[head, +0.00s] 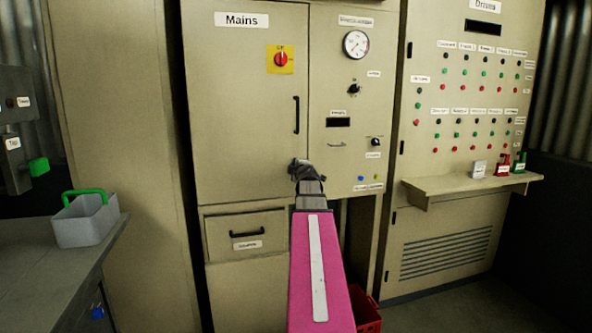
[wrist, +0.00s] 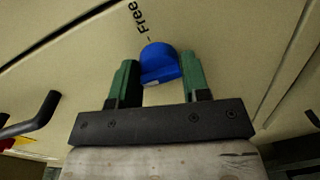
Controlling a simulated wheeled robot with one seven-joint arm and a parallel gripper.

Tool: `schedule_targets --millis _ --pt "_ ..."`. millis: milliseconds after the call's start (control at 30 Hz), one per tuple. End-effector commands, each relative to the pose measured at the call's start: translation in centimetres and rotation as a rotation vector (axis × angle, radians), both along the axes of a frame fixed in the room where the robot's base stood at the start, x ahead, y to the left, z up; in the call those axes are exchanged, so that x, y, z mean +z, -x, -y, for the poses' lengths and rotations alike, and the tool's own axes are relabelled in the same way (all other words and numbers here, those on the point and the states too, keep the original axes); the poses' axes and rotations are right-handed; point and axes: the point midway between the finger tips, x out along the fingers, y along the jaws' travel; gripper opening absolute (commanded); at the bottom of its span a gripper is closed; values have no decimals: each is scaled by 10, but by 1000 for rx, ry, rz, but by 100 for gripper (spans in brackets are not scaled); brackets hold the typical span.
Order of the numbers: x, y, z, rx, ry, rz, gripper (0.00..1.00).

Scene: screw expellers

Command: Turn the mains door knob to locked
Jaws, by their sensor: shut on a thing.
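The Mains door (head: 240,130) is a beige cabinet door at the centre left in the head view. In the wrist view the blue knob (wrist: 159,62) sits on the beige panel, with the word "Free" and a mark printed above it. My gripper (wrist: 160,80) has its two green fingers on either side of the knob, shut on it. In the head view my gripper (head: 302,168) is at the door's lower right, and the knob is hidden behind it.
The door has a black vertical handle (head: 296,115) and a red switch on a yellow plate (head: 281,59). A drawer (head: 246,233) is below. A panel with a gauge (head: 356,44) is to the right. A shelf (head: 470,187) juts out further right. A red crate (head: 368,312) stands on the floor.

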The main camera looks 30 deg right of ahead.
Motion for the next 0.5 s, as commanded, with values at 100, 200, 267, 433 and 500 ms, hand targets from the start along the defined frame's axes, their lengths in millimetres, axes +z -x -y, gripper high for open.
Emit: schedule_targets --millis 100,200,267,433,500 --pt "3 0 2 -6 4 5 0" --pt "3 0 2 -5 4 5 46" --pt "2 0 1 -5 3 5 66" --pt "1 0 1 -2 2 2 66" --pt "1 0 1 -2 1 2 66"
